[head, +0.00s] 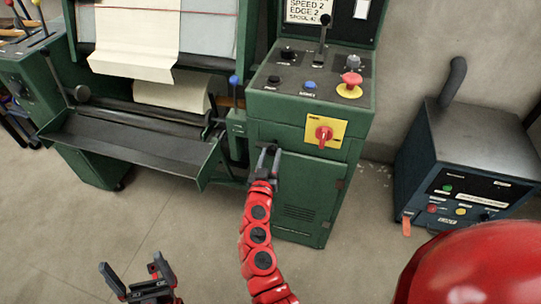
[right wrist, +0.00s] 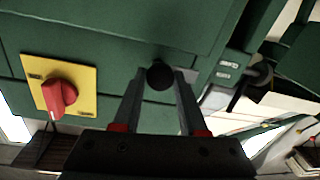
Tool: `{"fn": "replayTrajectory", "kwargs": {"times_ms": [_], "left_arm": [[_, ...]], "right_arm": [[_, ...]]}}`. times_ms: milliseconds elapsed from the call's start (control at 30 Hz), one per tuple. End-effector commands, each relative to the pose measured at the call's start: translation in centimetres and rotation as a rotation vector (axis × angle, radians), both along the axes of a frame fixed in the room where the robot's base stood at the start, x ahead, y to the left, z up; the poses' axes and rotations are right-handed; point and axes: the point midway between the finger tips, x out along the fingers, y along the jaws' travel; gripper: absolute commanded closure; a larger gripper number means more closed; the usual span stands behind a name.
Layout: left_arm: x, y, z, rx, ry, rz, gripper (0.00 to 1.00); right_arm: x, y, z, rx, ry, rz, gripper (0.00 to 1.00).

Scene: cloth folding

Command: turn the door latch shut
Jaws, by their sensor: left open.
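A small round black knob (right wrist: 160,76) is on the front of the green cabinet in the right wrist view. It appears to be the door latch, and its far side is hidden. My right gripper (right wrist: 160,86) has its two fingers on either side of the knob; whether they touch it cannot be told. In the head view my right gripper (head: 268,155) is at the upper left of the cabinet door (head: 300,190) and covers the knob. My left gripper (head: 137,281) is open and empty, low in front of the machine over the floor.
A red rotary switch (head: 323,134) on a yellow plate is right of my right gripper. A control panel (head: 300,75) with a lever and red stop button sits above. A dark tray (head: 130,145) juts out at left. A blue-grey unit (head: 460,140) stands at right.

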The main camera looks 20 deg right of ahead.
Motion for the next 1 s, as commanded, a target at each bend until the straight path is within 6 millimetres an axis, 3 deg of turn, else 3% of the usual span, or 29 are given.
{"fn": "replayTrajectory", "kwargs": {"times_ms": [33,167,567,800,1000], "left_arm": [[0.0,0.0,0.0,0.0,0.0,0.0,0.0],[0.0,0.0,0.0,0.0,0.0,0.0,0.0],[0.0,0.0,-1.1,0.0,0.0,0.0,0.0],[0.0,0.0,-3.2,0.0,0.0,0.0,0.0],[0.0,0.0,-3.3,0.0,0.0,0.0,0.0]], "right_arm": [[0.0,0.1,0.0,0.0,0.0,0.002,0.76],[0.0,0.1,0.0,0.0,0.0,0.002,1.0],[0.0,0.2,-0.2,-0.036,0.023,0.003,1.0],[0.0,0.4,-0.2,-0.162,0.102,0.009,1.0],[0.0,0.3,0.2,-0.312,0.207,0.007,1.0]]}}
